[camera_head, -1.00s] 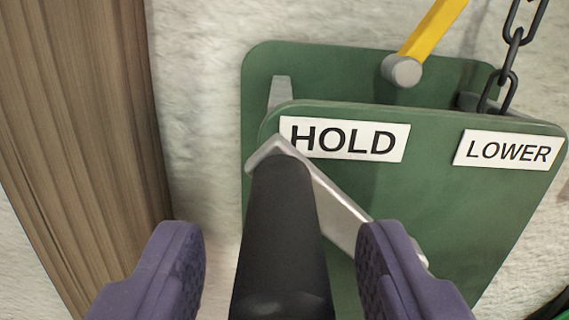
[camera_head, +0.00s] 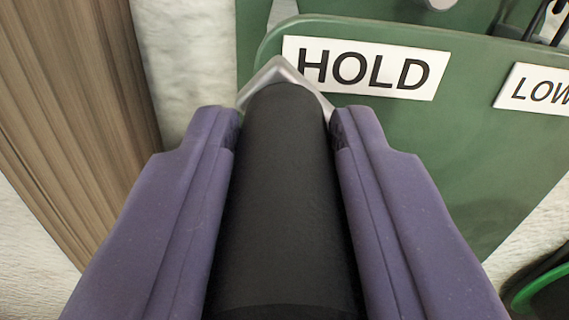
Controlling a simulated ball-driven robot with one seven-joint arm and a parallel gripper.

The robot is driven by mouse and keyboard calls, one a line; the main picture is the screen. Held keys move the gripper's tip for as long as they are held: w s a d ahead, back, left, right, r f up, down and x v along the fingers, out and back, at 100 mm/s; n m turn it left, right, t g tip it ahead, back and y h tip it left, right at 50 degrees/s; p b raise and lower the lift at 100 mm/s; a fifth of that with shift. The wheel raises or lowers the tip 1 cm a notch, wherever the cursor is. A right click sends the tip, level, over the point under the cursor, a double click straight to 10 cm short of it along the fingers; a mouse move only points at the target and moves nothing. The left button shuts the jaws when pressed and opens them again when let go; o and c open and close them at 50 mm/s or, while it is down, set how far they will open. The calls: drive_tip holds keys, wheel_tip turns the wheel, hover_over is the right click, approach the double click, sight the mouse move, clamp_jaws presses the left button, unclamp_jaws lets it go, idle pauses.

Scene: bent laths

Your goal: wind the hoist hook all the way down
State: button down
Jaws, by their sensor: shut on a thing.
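The hoist is a green housing (camera_head: 440,140) on a pale wall, with a white HOLD label (camera_head: 365,68) and a LOWER label (camera_head: 540,90) cut off at the right edge. A black crank handle (camera_head: 280,190) points toward the camera from a grey metal crank arm (camera_head: 278,70). My gripper (camera_head: 284,125) is shut on the handle, one purple finger on each side. Most of the crank arm is hidden behind the handle and fingers. Only a bit of dark chain (camera_head: 555,22) shows at the top right. The hook is not in view.
A brown wooden post (camera_head: 70,110) runs down the left side, with a strip of pale wall between it and the housing. A round black and green thing (camera_head: 545,285) is partly in view at the bottom right.

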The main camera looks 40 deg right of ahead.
drive_tip(key=shift+w+a+f+n+p, duration=0.2)
drive_tip(key=shift+a+f+n+p, duration=0.15)
drive_tip(key=shift+f+n, duration=0.15)
drive_tip(key=shift+w+a+f+n+p, duration=0.15)
drive_tip(key=shift+a+f+n+p, duration=0.2)
drive_tip(key=shift+n, duration=0.25)
drive_tip(key=s+d+f+n, duration=0.1)
drive_tip(key=d+f+n, duration=0.1)
drive_tip(key=f+n, duration=0.6)
drive_tip(key=s+d+f+n+b, duration=0.1)
drive_tip(key=f+n, duration=0.7)
drive_tip(key=n, duration=0.1)
drive_tip(key=shift+s+d+f+n, duration=0.15)
drive_tip(key=shift+d+n, duration=0.15)
drive_tip(key=shift+d, duration=0.1)
drive_tip(key=c, duration=0.9)
unclamp_jaws()
drive_tip(key=shift+o, duration=0.2)
